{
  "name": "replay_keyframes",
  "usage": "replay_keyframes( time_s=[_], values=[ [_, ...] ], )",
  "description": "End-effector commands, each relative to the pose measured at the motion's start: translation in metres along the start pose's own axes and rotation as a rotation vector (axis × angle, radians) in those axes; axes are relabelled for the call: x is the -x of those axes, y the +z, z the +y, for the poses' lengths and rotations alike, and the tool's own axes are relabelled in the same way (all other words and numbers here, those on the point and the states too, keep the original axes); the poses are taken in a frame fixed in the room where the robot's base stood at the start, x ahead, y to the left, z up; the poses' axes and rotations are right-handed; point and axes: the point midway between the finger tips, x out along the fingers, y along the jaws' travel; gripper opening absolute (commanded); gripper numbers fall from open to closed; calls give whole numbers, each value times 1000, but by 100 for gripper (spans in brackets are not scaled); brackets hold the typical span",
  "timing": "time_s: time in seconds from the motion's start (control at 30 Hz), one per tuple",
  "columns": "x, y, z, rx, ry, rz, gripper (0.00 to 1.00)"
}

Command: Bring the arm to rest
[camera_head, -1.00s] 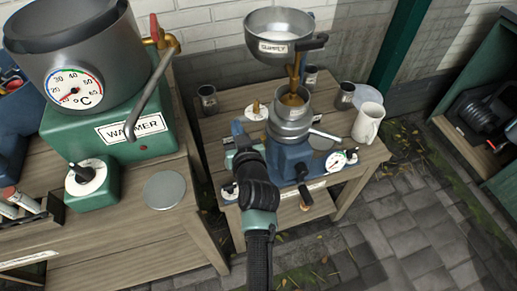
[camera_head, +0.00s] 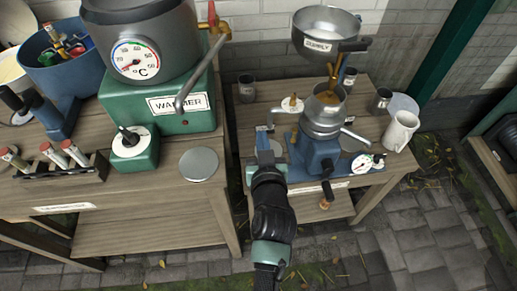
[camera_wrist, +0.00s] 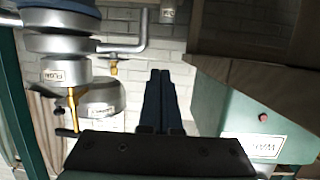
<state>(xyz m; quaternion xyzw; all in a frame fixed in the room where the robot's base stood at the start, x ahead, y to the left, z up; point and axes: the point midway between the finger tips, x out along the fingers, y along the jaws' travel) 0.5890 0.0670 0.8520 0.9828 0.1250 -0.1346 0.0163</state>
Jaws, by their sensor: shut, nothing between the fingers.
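My gripper (camera_head: 264,132) is at the end of my arm, in front of the right-hand table in the head view, to the left of the blue separator machine (camera_head: 318,158). In the wrist view my gripper (camera_wrist: 161,78) has its two dark fingers pressed together with nothing between them. The wrist view is upside down, with the separator's metal bowls (camera_wrist: 62,42) at upper left and the green warmer (camera_wrist: 255,120) at right. My gripper appears apart from these; the exact gap cannot be told.
The warmer (camera_head: 158,104) stands on the left table with a round metal plate (camera_head: 199,164) and a rack of red-topped tubes (camera_head: 60,168). A supply bowl (camera_head: 326,28) sits above the separator. A white mug (camera_head: 400,131) and metal cups stand on the right table. Paving (camera_head: 400,240) in front is open.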

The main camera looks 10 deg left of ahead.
Motion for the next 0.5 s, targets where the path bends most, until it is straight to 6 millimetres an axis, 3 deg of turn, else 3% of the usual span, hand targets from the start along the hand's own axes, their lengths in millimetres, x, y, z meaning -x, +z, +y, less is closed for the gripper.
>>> replay_keyframes(
  time_s=[0.2,0.5],
  values=[
    [29,1,-10,0,0,-3,0],
    [38,-1,-12,0,1,0,0]
  ],
)
